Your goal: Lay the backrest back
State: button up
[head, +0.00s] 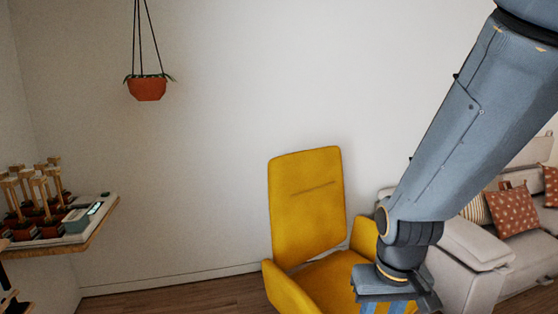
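A yellow chair (330,272) stands in front of the white wall, in the lower middle of the head view. Its tall backrest (308,205) is nearly upright, leaning slightly, with a dark horizontal seam across its upper part. The armrests show at the left (286,291) and at the right (364,238). My gripper (388,306) hangs at the bottom edge, in front of the right part of the seat in the picture. Its fingertips are cut off by the frame edge. I see no contact between it and the backrest. My arm hides part of the chair's right side.
A light grey sofa (467,245) with patterned cushions (514,210) stands to the right, partly behind my arm. A wooden shelf (75,243) with small pots and wooden tools juts in at the left. An orange hanging planter (147,89) is high up. Wood floor (180,299) is clear left of the chair.

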aim_at(308, 215)
jog(key=u, duration=1.25)
jog(key=i, duration=2)
jog(key=z, duration=0.5)
